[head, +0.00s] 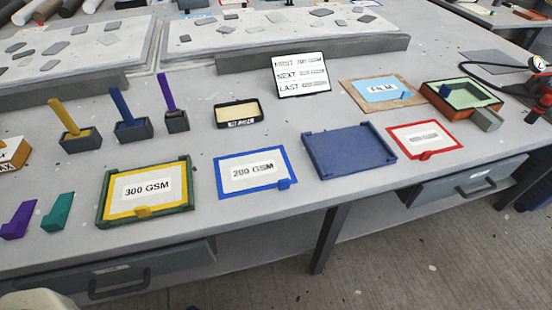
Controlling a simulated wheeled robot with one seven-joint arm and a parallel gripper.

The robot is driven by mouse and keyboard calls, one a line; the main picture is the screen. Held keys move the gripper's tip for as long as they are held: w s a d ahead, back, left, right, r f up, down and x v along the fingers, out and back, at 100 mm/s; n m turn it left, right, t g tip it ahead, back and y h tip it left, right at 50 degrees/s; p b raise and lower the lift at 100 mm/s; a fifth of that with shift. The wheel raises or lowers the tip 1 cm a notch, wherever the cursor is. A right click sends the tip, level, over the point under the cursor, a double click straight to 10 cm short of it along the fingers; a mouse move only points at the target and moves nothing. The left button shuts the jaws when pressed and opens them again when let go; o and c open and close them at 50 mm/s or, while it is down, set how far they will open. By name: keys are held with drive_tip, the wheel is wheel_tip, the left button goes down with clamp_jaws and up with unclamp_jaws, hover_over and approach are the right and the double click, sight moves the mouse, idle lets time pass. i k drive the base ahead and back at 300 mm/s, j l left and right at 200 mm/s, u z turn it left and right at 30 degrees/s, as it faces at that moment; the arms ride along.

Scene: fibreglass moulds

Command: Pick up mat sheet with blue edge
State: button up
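The mat sheet with blue edge (236,186) lies flat on the grey bench near its front edge, in the middle of the head view. It is white with a blue border, a "200 GSM" label and a small blue tab at its lower right corner. Nothing covers it. To its left, a yellow-edged "300 GSM" sheet (119,208) lies in a green-rimmed tray (187,186). A red-edged sheet (425,139) lies farther right. My gripper is not in view.
A blue tray (348,150) sits right of the blue-edged sheet. A black-rimmed box (238,122) and a sign (300,75) stand behind it. Several upright-handled tools (132,130) stand at the left. Purple (18,220) and teal (57,211) pieces lie front left.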

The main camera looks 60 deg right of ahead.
sight(243, 174)
drive_tip(key=k+l, duration=1)
